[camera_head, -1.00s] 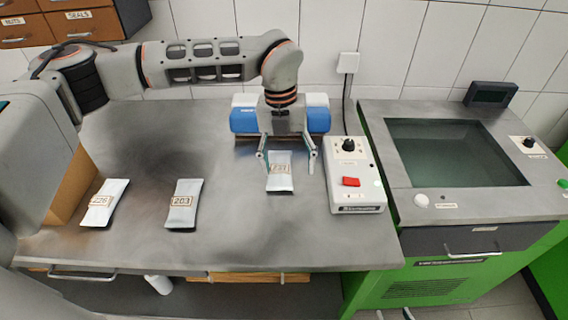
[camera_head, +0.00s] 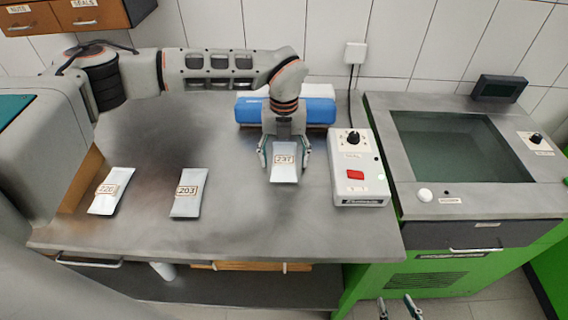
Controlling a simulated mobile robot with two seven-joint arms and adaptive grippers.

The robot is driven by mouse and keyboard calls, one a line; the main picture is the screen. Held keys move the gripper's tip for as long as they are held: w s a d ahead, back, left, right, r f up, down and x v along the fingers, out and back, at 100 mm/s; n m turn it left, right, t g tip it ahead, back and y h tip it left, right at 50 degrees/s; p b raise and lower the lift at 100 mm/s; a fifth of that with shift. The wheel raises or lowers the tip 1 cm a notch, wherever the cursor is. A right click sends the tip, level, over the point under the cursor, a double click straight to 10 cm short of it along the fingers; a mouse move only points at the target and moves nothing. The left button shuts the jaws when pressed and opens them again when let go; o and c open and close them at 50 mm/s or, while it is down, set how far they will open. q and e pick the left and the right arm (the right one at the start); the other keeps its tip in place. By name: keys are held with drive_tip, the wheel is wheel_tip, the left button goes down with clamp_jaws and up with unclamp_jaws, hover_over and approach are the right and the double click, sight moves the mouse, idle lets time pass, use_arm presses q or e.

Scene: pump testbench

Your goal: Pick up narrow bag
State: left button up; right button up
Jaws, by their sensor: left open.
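Three slim white bags with printed labels lie apart on the grey metal table: the bag labelled 226 (camera_head: 111,191) at the left, the bag labelled 203 (camera_head: 187,193) in the middle, and the bag whose label reads like 231 (camera_head: 284,174) at the right. My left gripper (camera_head: 284,164) points down over the right bag. It is open, with one finger on each side of that bag and a gap to its edges. Its height over the table is hard to tell. My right gripper (camera_head: 398,309) shows only its spread fingertips at the bottom edge, off the table.
A blue and white object (camera_head: 318,110) sits right behind my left gripper. A white control box (camera_head: 358,180) with a red switch stands close to the right. A green cabinet with a dark glass panel (camera_head: 460,147) stands further right. The table (camera_head: 235,210) is bare between the bags.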

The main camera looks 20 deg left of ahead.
use_arm(q)
drive_tip(key=shift+c, duration=0.3)
drive_tip(key=c, duration=1.4)
drive_tip(key=shift+r, duration=0.1)
